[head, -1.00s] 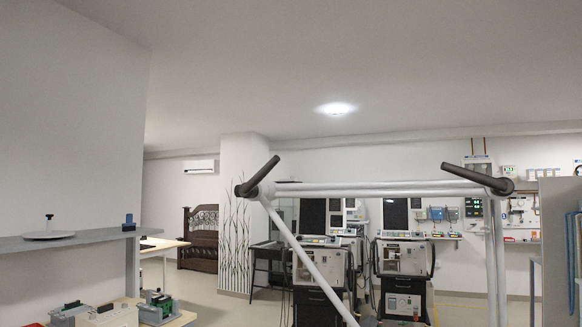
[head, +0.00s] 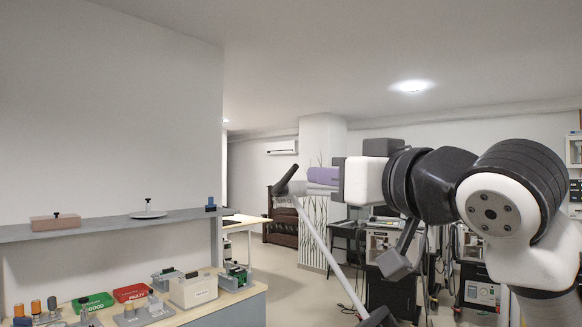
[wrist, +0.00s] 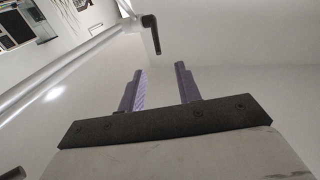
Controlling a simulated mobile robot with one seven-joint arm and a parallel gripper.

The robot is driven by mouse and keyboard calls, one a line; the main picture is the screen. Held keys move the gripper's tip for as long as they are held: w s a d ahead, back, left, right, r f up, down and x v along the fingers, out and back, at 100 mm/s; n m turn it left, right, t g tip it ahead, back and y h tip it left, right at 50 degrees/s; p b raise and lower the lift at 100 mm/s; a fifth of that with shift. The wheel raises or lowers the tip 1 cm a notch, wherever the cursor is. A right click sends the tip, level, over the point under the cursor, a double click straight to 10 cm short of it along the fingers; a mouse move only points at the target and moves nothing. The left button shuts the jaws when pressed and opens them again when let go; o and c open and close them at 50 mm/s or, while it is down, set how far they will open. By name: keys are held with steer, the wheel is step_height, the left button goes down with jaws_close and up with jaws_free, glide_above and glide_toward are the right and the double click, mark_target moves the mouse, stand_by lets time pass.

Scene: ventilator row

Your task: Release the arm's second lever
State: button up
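The support arm's black lever (head: 288,178) stands at the joint at the top of a pale sloping tube (head: 325,248). The lever is tilted, its upper end to the right. In the wrist view the black lever (wrist: 151,34) lies ahead, beyond the fingertips. My gripper (head: 310,177) is just right of the lever in the head view. Its purple fingers are apart and empty in the wrist view (wrist: 159,69), with a gap to the lever. A dark joint piece (head: 379,318) shows at the tube's lower end. The lever seen earlier on the right is not identifiable now.
A grey shelf (head: 110,226) and a bench with a red tray (head: 131,293) and a green tray (head: 93,302) are at left. Ventilator carts (head: 390,290) stand behind my arm. The floor (head: 290,280) between bench and tube looks clear.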

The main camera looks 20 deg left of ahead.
mark_target(295, 173)
steer(key=shift+h, duration=0.3)
steer(key=p+x, duration=0.4)
steer(key=x, duration=0.7)
steer(key=shift+w+a+r, duration=0.1)
steer(key=shift+w+a, duration=0.15)
steer(key=shift+w, duration=0.1)
steer(key=shift+w+a+p, duration=0.4)
steer(key=shift+a, duration=0.1)
jaws_close()
